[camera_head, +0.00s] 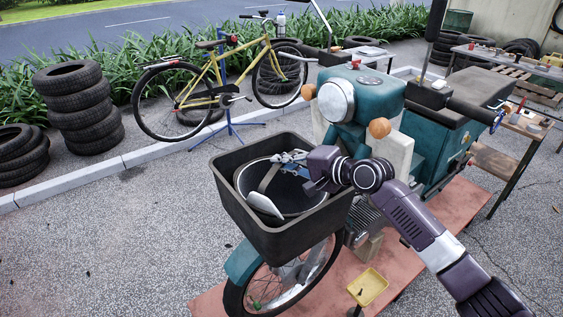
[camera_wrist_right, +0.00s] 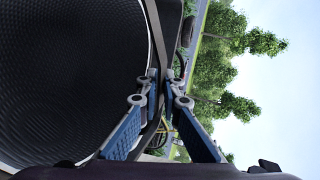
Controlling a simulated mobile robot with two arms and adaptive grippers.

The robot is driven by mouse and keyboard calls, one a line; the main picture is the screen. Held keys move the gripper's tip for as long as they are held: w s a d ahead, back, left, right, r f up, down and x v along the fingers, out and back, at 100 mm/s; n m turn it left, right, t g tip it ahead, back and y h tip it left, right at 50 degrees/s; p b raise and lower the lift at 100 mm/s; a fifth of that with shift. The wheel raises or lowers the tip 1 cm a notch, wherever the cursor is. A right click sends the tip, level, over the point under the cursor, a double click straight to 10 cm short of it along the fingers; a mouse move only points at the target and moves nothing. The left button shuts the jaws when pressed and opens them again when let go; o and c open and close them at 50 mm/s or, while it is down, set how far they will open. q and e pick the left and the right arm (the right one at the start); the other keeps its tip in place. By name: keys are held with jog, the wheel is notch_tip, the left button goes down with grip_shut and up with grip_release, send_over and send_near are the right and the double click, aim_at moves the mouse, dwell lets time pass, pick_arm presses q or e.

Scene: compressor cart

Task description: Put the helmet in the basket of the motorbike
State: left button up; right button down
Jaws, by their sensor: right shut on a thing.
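The helmet (camera_head: 287,197) lies upside down, its dark padded hollow facing up, inside the dark basket (camera_head: 298,232) on the front of the teal motorbike (camera_head: 378,101). Its strap and a pale rim part show. Whether the helmet's underside touches the basket floor is hidden. My left gripper is in neither view.
A yellow bicycle (camera_head: 217,75) on a blue stand is behind the basket. Stacked tyres (camera_head: 79,105) stand at the left. A small yellow tray (camera_head: 368,287) is below the basket at the right. Open paving lies left of the motorbike.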

jog(key=c, duration=2.4)
grip_release()
jog(key=shift+f, duration=0.1)
jog(key=shift+o, duration=1.4)
jog(key=shift+r, duration=0.2)
jog(key=shift+s+d, duration=0.1)
jog(key=shift+d, duration=0.1)
jog(key=b+v, duration=0.3)
jog(key=v, duration=0.8)
jog(key=shift+s+d, duration=0.2)
jog(key=shift+s, duration=0.05)
jog(key=shift+r, duration=0.15)
